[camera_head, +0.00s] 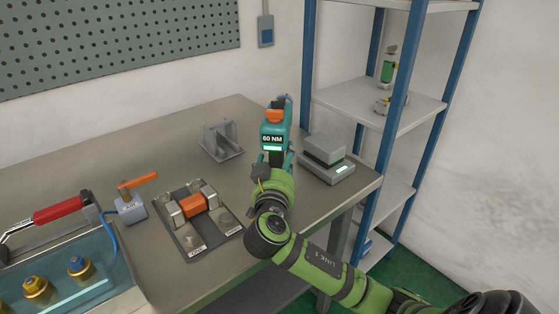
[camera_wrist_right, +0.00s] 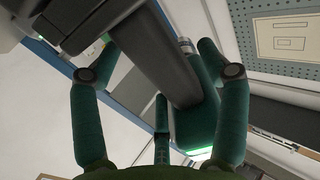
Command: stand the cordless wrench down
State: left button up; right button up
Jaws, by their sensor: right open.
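The cordless wrench (camera_head: 271,138) is teal with an orange part on top and a "60 NM" label. It looks upright above the back right of the bench, beyond my right gripper (camera_head: 276,161). The fingers are open, with gaps visible beside the wrench. The wrench's lower end is hidden behind my gripper in the head view, so I cannot tell whether it touches the bench. My left gripper is not in view.
A grey charger-like box (camera_head: 327,165) with a green light stands close right of the wrench. A grey bracket (camera_head: 221,141) stands left of it. A clamp fixture (camera_head: 213,238) with an orange block lies nearer. A blue-posted shelf (camera_head: 400,108) stands right of the bench (camera_head: 95,150).

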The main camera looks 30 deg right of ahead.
jog(key=v, duration=1.2)
dwell(0.3)
